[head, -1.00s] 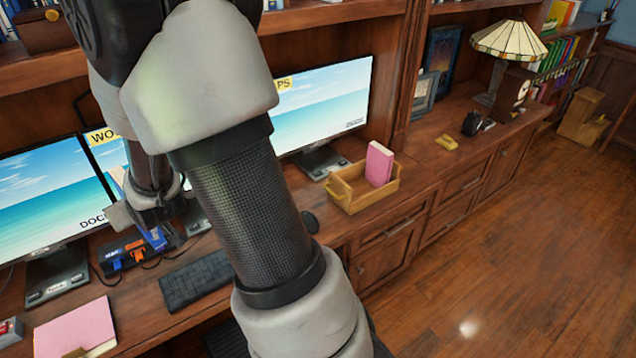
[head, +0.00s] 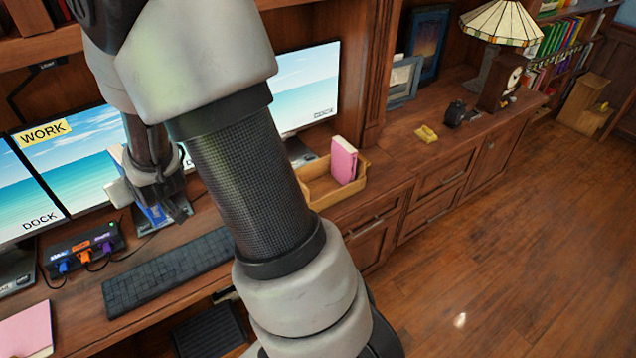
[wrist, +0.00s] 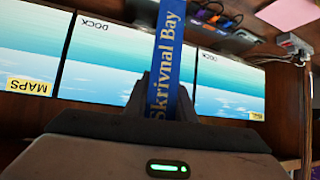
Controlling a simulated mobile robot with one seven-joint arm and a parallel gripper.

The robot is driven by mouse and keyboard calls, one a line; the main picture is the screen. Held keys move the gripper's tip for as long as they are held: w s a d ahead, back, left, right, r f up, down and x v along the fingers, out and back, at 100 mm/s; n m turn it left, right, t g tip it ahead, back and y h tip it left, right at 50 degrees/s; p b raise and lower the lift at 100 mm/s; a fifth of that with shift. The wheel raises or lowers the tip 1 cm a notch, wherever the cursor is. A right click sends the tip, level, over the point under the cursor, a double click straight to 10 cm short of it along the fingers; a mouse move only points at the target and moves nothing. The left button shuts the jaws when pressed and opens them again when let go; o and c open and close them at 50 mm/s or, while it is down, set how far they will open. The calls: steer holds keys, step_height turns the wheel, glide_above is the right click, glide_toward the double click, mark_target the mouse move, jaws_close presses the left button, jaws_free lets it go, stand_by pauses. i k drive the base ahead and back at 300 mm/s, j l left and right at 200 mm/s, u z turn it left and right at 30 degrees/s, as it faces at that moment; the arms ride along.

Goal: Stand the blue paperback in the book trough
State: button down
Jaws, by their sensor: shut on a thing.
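The blue paperback (head: 153,215) is held in my gripper (head: 165,207) above the desk, in front of the monitors. In the wrist view its blue spine (wrist: 169,50) reads "Skrivnal Bay" and stands between the fingers (wrist: 165,100). In the head view the fingers hide much of the book. The book trough (head: 343,194) is a light wooden box on the desk to the right. A pink book (head: 343,160) stands at its right end. My arm hides the trough's left part.
A keyboard (head: 165,273) and a hub with coloured plugs (head: 82,248) lie on the desk below and left of my gripper. Monitors (head: 308,88) stand behind. A pink item (head: 25,330) lies at lower left. A lamp (head: 500,25) and small items stand far right.

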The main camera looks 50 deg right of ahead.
mark_target(327, 188)
steer(key=k+l, duration=0.1)
steer(key=l, duration=0.9)
steer(key=k+l, duration=0.15)
steer(key=l, duration=0.35)
steer(key=k+l, duration=0.1)
steer(key=l, duration=0.4)
steer(key=i+u, duration=0.05)
